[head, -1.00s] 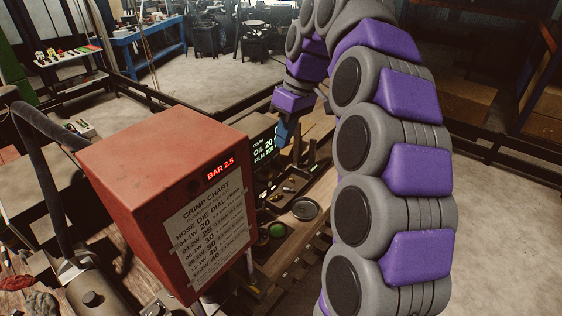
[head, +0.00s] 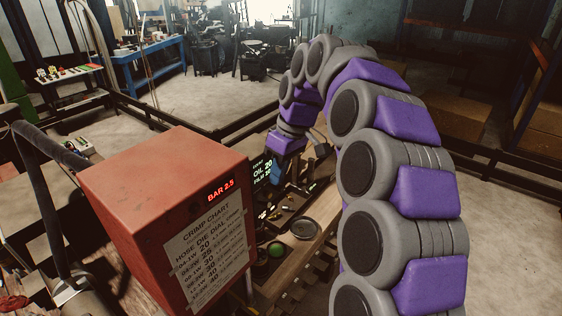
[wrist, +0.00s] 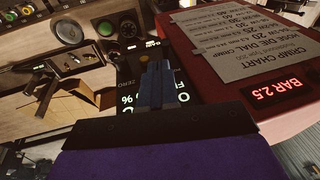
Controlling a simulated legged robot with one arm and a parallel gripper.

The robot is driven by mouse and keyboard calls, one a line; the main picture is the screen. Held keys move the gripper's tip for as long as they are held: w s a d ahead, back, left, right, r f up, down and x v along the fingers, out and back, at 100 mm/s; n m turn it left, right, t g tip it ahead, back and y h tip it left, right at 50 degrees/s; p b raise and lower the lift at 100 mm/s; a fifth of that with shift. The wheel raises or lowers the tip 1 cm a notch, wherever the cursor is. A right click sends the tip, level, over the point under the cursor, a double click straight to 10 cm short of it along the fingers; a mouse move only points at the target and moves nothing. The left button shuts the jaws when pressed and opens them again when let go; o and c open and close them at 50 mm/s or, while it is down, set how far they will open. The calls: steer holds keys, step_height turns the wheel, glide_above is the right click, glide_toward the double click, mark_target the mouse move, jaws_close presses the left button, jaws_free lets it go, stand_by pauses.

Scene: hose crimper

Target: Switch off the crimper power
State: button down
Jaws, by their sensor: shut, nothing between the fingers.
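The crimper's red box (head: 165,190) stands at centre left in the head view, with a red "BAR 2.5" display and a paper crimp chart on its face. The box also shows at the right in the wrist view (wrist: 222,75). A dark panel with green readouts (head: 262,170) is beside it; my gripper partly hides it. My gripper (head: 277,178) is shut and empty, fingers pointing down by this panel. In the wrist view its blue fingers (wrist: 162,80) lie over the panel; I cannot tell whether they touch it. I cannot make out a power switch for certain.
A green round button (head: 276,250) and a round dark dish (head: 304,228) are on the wooden bench below the panel. Dark rails run behind, with open floor beyond.

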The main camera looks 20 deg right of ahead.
mark_target(264, 204)
steer(key=shift+p+x, duration=0.4)
steer(key=shift+x, duration=2.3)
steer(key=shift+f, duration=0.1)
steer(key=t+y+b, duration=0.1)
steer(key=b, duration=0.2)
steer(key=f+t+y+b, duration=0.1)
steer(key=b, duration=0.2)
steer(key=s+d+t+b, duration=0.1)
steer(key=t+b, duration=0.1)
steer(key=shift+s+d+f+y+b, duration=0.1)
steer(key=shift+f+y+b, duration=0.25)
steer(key=shift+y+b, duration=0.05)
steer(key=shift+r+n, duration=0.3)
steer(key=shift+r, duration=0.5)
steer(key=shift+s+r, duration=0.1)
steer(key=shift+s, duration=0.05)
